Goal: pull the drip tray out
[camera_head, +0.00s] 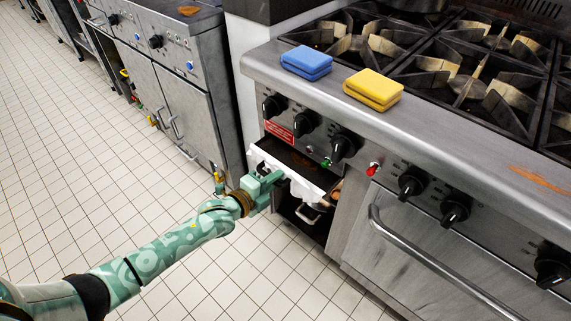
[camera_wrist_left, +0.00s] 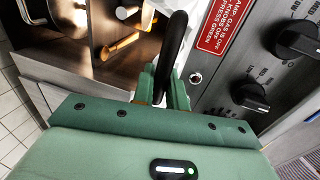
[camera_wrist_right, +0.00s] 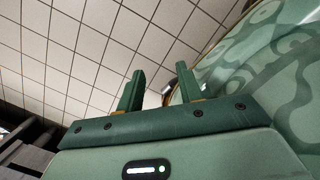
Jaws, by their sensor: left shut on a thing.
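The drip tray (camera_head: 305,187) sits under the row of knobs on the range, partly out, with a pale metal front and brown residue on its dark inside. My left gripper (camera_head: 268,181) is at the left part of the tray's front. In the left wrist view a black curved handle (camera_wrist_left: 173,50) passes between the fingers of my left gripper (camera_wrist_left: 165,88), which is shut on it. My right gripper (camera_wrist_right: 160,80) shows only in its own wrist view, with its fingers apart and nothing between them.
An open compartment with pans (camera_head: 308,214) is below the tray. An oven door handle (camera_head: 425,262) juts out at right. The tiled floor (camera_head: 110,190) at left is clear.

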